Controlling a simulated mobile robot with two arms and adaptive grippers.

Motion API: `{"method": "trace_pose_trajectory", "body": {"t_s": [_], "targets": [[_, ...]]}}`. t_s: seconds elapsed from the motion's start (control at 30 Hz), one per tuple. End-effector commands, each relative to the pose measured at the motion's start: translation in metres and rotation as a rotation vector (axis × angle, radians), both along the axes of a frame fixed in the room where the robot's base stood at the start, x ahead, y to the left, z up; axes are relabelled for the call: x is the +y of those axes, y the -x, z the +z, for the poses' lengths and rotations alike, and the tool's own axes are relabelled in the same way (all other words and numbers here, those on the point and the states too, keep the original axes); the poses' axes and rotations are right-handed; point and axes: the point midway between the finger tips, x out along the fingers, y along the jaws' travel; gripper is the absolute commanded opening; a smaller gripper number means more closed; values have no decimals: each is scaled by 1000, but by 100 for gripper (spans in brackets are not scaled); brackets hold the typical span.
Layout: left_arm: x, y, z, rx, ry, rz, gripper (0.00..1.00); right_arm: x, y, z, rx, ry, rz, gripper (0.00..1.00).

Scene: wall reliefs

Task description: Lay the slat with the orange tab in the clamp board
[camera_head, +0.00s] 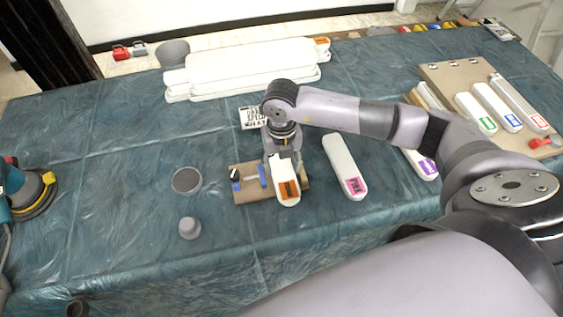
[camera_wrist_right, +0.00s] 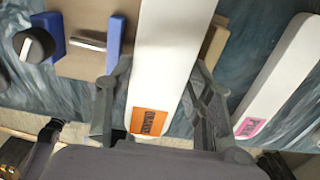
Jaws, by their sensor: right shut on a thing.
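The white slat with the orange tab (camera_head: 285,188) is in the grip of my right gripper (camera_head: 282,155). In the right wrist view this slat (camera_wrist_right: 172,60) runs between the two fingers, its orange tab toward the camera. The clamp board (camera_head: 244,196) is a small wooden board with a blue clamp (camera_head: 250,180) at its left. In the right wrist view the board (camera_wrist_right: 85,62) shows beneath the slat, and the clamp's blue jaws lie left of it. The slat is over the board's right part; I cannot tell whether it touches the board. My left gripper is not in view.
A pink-tabbed slat (camera_head: 345,165) lies close to the right, and a purple-tabbed slat (camera_head: 421,163) beyond it. A larger board (camera_head: 455,75) with several slats stands far right. Stacked white panels (camera_head: 240,65) lie behind.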

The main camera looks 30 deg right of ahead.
Motion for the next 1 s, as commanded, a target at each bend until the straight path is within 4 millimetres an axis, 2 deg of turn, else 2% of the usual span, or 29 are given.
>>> {"method": "trace_pose_trajectory", "body": {"t_s": [0.9,0.93,1.0], "targets": [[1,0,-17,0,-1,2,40,0,0,-19,0,0,0,16],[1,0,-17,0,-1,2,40,0,0,-19,0,0,0,48],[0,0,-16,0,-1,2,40,0,0,-18,0,0,0,53]]}}
